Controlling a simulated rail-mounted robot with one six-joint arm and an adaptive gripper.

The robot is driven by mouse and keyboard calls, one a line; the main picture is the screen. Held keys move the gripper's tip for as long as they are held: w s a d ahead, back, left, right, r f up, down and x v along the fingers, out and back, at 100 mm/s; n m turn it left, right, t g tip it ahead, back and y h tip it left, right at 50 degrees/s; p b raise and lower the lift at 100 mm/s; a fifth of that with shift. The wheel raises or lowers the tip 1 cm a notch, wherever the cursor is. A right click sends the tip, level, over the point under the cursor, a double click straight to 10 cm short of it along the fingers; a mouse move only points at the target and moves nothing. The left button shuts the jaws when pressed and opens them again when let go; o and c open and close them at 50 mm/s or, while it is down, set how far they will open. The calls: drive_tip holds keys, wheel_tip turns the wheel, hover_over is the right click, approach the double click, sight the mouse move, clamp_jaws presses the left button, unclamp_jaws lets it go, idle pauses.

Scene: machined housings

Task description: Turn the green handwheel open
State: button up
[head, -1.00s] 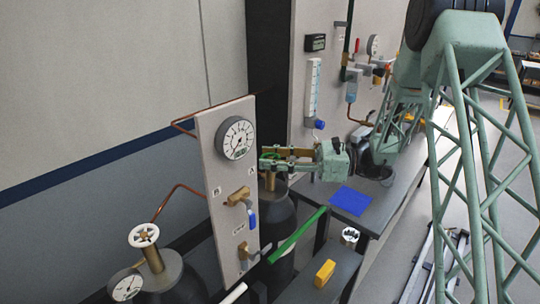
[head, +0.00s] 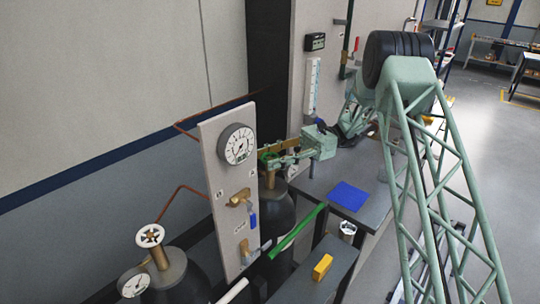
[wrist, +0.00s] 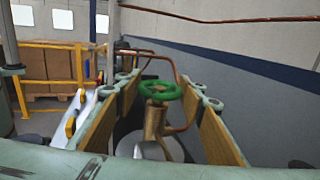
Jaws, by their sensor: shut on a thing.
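The green handwheel (wrist: 160,90) sits on top of a brass valve stem (wrist: 155,122), between the two wood-coloured finger pads in the wrist view. In the head view the handwheel (head: 264,156) is small and partly covered by the fingers, on the dark cylinder (head: 277,210) behind the upright panel. My gripper (head: 270,153) reaches it from the right, roughly level. In the wrist view my gripper (wrist: 160,98) has one pad on each side of the wheel, and it is shut on the handwheel. The exact contact points are hard to see.
The upright panel (head: 210,168) with a round gauge (head: 237,144) stands just left of the wheel. A white handwheel (head: 150,236) tops another cylinder at lower left. Copper pipe (wrist: 180,75) runs behind the wheel.

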drive_tip(key=shift+n+g+h+p, duration=0.3)
drive_tip(key=shift+n+g+h, duration=0.45)
drive_tip(key=shift+g, duration=0.35)
drive_tip(key=o, duration=0.9)
drive_tip(key=shift+m+t+y+b, duration=0.45)
drive_tip(key=shift+m+t+y, duration=0.2)
drive_tip(key=shift+t, duration=0.25)
drive_tip(key=shift+m+t+y+b, duration=0.65)
drive_tip(key=shift+m+t+y, duration=0.4)
drive_tip(key=shift+t, duration=0.65)
drive_tip(key=shift+m+t+b, duration=0.35)
drive_tip(key=shift+m+t, duration=0.3)
drive_tip(key=shift+t, duration=0.15)
drive_tip(key=shift+m+t+y+b, duration=0.25)
drive_tip(key=shift+m+t+b, duration=0.25)
drive_tip(key=shift+m+t, duration=0.5)
drive_tip(key=shift+m+t+h+b, duration=0.2)
drive_tip(key=shift+m+t+b, duration=0.9)
drive_tip(key=shift+t, duration=1.1)
drive_tip(key=shift+m+t+h+b, duration=0.2)
drive_tip(key=shift+m+t+b, duration=0.45)
drive_tip(key=shift+m+t, duration=1.15)
